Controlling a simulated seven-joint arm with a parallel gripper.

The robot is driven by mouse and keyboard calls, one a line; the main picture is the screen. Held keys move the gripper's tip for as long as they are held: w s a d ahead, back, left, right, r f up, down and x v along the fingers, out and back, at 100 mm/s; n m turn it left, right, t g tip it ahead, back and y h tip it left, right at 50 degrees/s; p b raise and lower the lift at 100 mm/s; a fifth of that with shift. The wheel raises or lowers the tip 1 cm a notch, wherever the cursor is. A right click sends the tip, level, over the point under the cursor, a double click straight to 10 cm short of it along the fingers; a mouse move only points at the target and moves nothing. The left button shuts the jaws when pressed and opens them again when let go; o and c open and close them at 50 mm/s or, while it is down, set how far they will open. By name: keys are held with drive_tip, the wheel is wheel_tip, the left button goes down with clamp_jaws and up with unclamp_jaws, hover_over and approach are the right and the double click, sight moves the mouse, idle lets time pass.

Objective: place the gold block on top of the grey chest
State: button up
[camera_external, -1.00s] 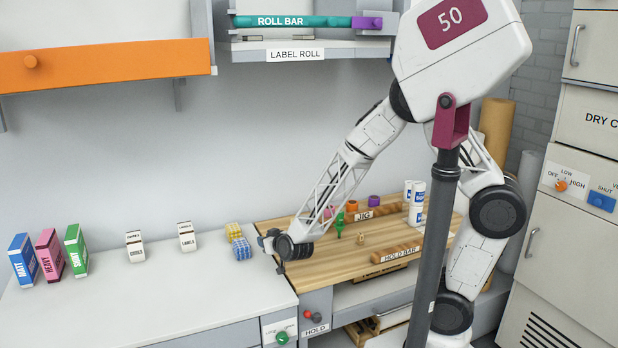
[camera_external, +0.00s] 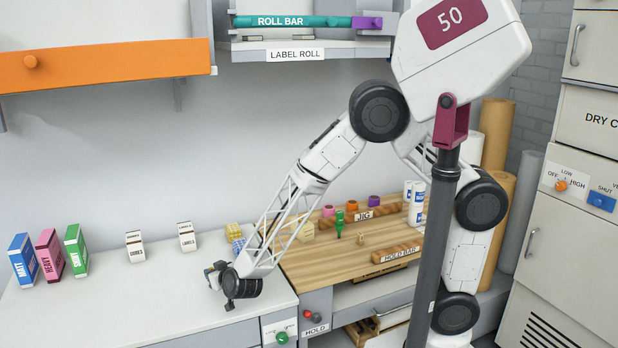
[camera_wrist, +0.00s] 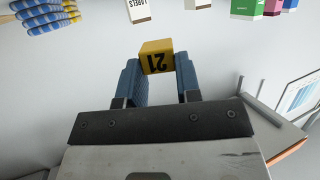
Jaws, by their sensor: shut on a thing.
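The gold block (camera_wrist: 157,57) is yellow and carries the number 21. In the wrist view it sits between the two blue fingers of my gripper (camera_wrist: 157,78), which is shut on it. In the external view my gripper (camera_external: 215,276) is low over the right part of the white worktop, and the block is too small there to make out clearly. I cannot tell for certain which thing is the grey chest; a grey cabinet front (camera_external: 222,336) lies under the worktop.
A yellow and blue stack (camera_external: 237,241) stands behind my gripper, partly hidden by my arm. Labelled boxes (camera_external: 187,237) stand along the wall, with bare white worktop (camera_external: 120,303) in front. The wooden bench (camera_external: 330,268) at right holds small coloured items and bars.

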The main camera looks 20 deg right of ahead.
drive_tip(key=shift+n+y, duration=0.3)
drive_tip(key=shift+y, duration=0.1)
drive_tip(key=s+a+f, duration=0.1)
drive_tip(key=s+a, duration=0.2)
drive_tip(key=a, duration=0.1)
drive_tip(key=s+a+f, duration=0.1)
drive_tip(key=s+a, duration=0.3)
drive_tip(key=s+a+f, duration=0.1)
drive_tip(key=s+a, duration=0.3)
hover_over(144, 320)
drive_tip(key=shift+f, duration=0.7)
drive_tip(key=shift+f, duration=0.1)
drive_tip(key=shift+f, duration=1.65)
drive_tip(key=shift+f, duration=0.15)
drive_tip(key=o, duration=1)
drive_tip(key=shift+s, duration=0.1)
